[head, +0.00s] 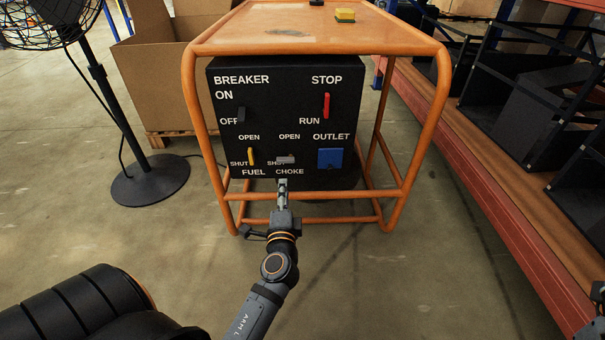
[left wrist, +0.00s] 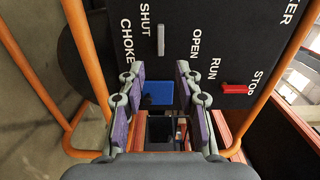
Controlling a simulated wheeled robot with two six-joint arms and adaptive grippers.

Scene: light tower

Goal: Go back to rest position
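The generator's black panel (head: 300,78) sits inside an orange tube frame (head: 442,110). The grey choke lever (head: 285,159) lies sideways; it also shows in the left wrist view (left wrist: 160,40). The yellow fuel lever (head: 251,156) and red run/stop lever (head: 327,105) stand upright. The dark breaker lever (head: 241,114) is beside OFF. The blue outlet (head: 330,158) is at the lower right. My left gripper (head: 283,185) is just below the choke lever. In the left wrist view its fingers (left wrist: 160,98) are apart and empty. A grey part at the lower right corner (head: 598,326) seems to be my right gripper, mostly cut off.
A black fan (head: 150,180) and a cardboard box (head: 160,80) on a pallet stand at the left. An orange-edged shelf (head: 480,180) with black frames runs along the right. A yellow object (head: 345,15) is on the generator's top. The floor in front is clear.

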